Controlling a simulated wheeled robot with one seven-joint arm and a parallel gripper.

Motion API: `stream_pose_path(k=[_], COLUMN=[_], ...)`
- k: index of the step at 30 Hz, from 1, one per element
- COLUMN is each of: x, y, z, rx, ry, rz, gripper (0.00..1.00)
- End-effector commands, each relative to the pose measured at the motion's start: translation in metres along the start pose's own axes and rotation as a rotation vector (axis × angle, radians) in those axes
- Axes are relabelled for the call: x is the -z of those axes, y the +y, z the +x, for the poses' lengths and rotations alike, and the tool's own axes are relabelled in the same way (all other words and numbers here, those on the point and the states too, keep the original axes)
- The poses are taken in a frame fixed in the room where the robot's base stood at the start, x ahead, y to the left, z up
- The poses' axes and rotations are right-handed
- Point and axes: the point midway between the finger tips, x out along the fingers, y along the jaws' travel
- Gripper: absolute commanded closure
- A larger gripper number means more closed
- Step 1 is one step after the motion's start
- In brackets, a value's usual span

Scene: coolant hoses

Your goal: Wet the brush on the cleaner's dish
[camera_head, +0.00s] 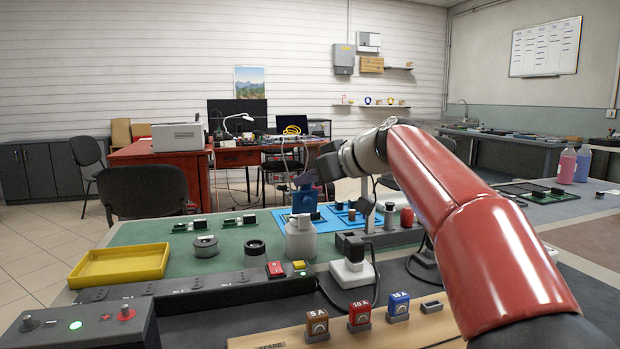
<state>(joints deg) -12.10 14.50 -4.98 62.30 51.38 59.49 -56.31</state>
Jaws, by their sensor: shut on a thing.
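My gripper (305,182) is at the end of my red arm, pointing down over the middle of the bench. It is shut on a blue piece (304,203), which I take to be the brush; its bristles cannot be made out. Directly below is a squat white bottle (300,240), which looks like the cleaner with its dish on top. The brush's lower end is at or just above the bottle's top in this view. I cannot tell whether it touches the dish, as the dish surface is hidden.
A white plug block (352,268) with a black cable stands at right front. Blocks marked 5 A (317,323) and 15 A (398,305) line the front.

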Motion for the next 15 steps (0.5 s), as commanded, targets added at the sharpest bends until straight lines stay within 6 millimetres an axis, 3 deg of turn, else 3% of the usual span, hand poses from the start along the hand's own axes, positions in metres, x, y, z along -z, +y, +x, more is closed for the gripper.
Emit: stream_pose_path(k=[15], x=[-0.0063], y=[-0.0002], z=[0.0029], rx=[0.000], ry=[0.000], rz=[0.000], gripper=[1.00])
